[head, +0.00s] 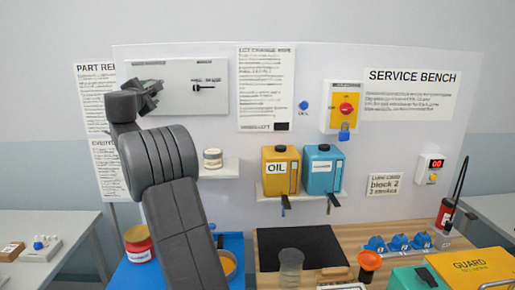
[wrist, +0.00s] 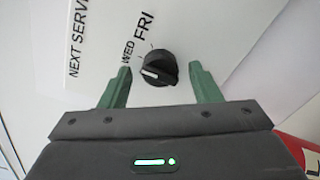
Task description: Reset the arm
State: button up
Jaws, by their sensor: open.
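My gripper (wrist: 160,85) is open in the wrist view, its two green fingers apart. A black round knob (wrist: 156,69) with a white pointer mark shows between and beyond the fingertips, on a white panel (wrist: 95,62) lettered "NEXT SERV", "WED" and "FRI". I cannot tell whether the fingers touch the knob. In the head view my arm (head: 170,165) is raised at the left, with my gripper (head: 150,92) up against the lower left of a white panel (head: 170,70); the knob is hidden there.
A shelf holds a yellow oil can (head: 281,172) and a blue can (head: 322,172). A white jar (head: 213,158) stands on a small shelf right of my arm.

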jog(key=s+n, duration=0.4)
jog(key=s, duration=0.4)
jog(key=shift+s+d+n, duration=0.25)
jog(key=shift+s+n, duration=0.05)
jog(key=shift+f, duration=0.1)
jog(key=shift+f, duration=0.1)
